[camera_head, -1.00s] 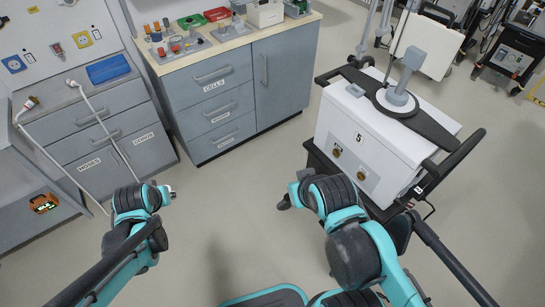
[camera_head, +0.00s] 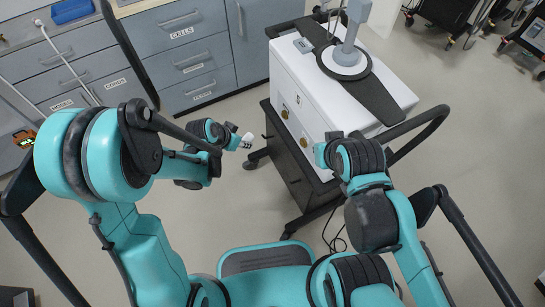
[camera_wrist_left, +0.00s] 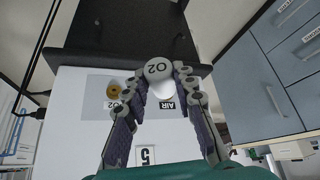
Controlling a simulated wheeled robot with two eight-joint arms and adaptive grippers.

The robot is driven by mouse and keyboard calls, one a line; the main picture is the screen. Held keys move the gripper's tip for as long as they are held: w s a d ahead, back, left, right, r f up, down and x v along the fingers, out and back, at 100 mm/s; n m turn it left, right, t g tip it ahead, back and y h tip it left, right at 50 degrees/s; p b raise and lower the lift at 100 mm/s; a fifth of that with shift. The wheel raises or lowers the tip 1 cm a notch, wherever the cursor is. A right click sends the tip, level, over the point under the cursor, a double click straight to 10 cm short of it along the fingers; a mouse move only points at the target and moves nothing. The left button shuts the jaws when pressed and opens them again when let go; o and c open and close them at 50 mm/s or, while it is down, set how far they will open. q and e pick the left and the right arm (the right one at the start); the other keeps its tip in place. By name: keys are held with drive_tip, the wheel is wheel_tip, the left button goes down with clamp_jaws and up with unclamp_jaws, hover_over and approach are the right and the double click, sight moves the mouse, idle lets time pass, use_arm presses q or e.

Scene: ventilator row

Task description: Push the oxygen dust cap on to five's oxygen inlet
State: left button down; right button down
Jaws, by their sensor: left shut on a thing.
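My left gripper (camera_head: 243,140) is shut on the white oxygen dust cap (camera_head: 248,137), left of ventilator five (camera_head: 345,90). In the left wrist view the cap (camera_wrist_left: 158,70), marked O2, sits between the fingertips of my left gripper (camera_wrist_left: 158,78). Five's brass oxygen inlet (camera_wrist_left: 113,90) shows bare beside an O2 label, left of the fingers and apart from the cap. The AIR label (camera_wrist_left: 168,104) shows between the fingers; the inlet there is hidden. Two brass inlets show on five's side in the head view. My right gripper (camera_head: 322,155) is by five's near corner; its fingers are hidden.
Five stands on a dark wheeled cart (camera_head: 300,175) with a black handle (camera_head: 425,125). Grey drawers (camera_head: 190,60) stand behind my left gripper. Cables (camera_head: 335,235) hang near the floor. The floor between drawers and cart is clear.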

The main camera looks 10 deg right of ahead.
use_arm(q)
drive_tip(key=d+f+m+g+h+b, duration=0.1)
drive_tip(key=d+f+m, duration=0.1)
drive_tip(key=d+f, duration=0.2)
drive_tip(key=d+f+m+g+b, duration=0.1)
drive_tip(key=d+f+m, duration=0.2)
drive_tip(key=d, duration=0.8)
drive_tip(key=shift+d+f+m+g+h, duration=0.15)
drive_tip(key=shift+f+m+g+h, duration=0.2)
drive_tip(key=shift+f, duration=0.3)
drive_tip(key=shift+w+d+r, duration=0.1)
drive_tip(key=shift+w+d, duration=0.15)
drive_tip(key=shift+d, duration=0.45)
drive_tip(key=shift+w+d, duration=0.25)
drive_tip(key=shift+d, duration=0.4)
idle(0.8)
drive_tip(key=c, duration=1.2)
unclamp_jaws()
drive_tip(key=shift+o, duration=0.2)
